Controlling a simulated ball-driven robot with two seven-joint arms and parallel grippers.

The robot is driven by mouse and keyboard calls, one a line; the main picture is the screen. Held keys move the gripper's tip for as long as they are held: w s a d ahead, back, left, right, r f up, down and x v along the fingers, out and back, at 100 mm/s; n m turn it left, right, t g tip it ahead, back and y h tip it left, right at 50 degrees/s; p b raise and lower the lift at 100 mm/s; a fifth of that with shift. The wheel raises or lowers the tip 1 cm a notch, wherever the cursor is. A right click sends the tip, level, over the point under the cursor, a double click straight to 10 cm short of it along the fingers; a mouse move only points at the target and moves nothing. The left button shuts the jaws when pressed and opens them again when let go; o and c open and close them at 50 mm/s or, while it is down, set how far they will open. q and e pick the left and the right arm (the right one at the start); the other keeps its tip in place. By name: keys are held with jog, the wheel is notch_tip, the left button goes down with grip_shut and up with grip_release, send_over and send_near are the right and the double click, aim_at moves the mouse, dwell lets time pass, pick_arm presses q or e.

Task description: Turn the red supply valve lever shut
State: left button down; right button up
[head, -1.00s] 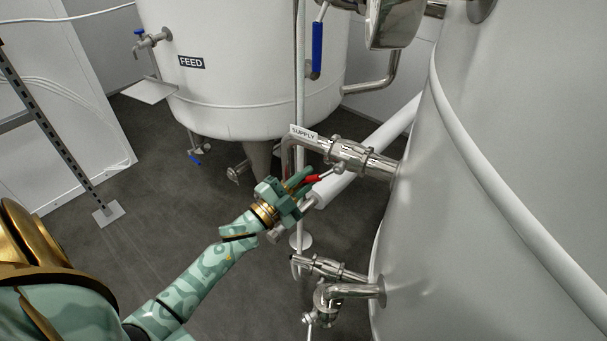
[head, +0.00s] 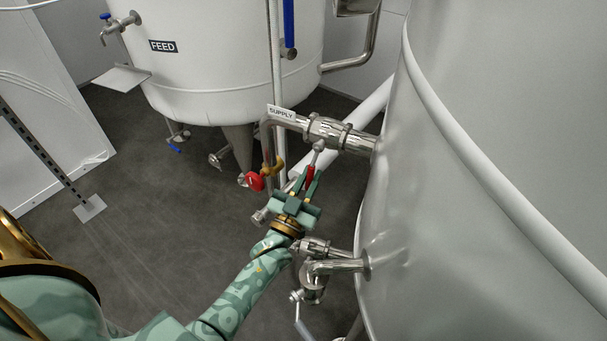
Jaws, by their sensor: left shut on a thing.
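The red supply valve lever (head: 310,174) hangs down from the steel valve (head: 325,132) on the supply pipe, roughly crosswise to the pipe. The white SUPPLY label (head: 281,113) is on the pipe left of the valve. My left gripper (head: 307,181) comes up from below and is shut on the red lever, with its fingers on both sides of the grip. The fingers hide part of the lever. My right gripper is not in view.
The large steel tank (head: 480,220) fills the right side. The FEED tank (head: 235,60) stands behind. A lower pipe fitting (head: 330,265) sits close to my left wrist. A red round handle (head: 256,181) is left of the gripper. Dark floor (head: 150,230) is clear at left.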

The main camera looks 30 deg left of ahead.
pick_arm(q)
jog(key=shift+d+f+n+y, duration=0.15)
jog(key=shift+d+n+y, duration=0.3)
jog(key=shift+n, duration=0.35)
jog(key=shift+d, duration=0.1)
jog(key=c, duration=1.4)
grip_release()
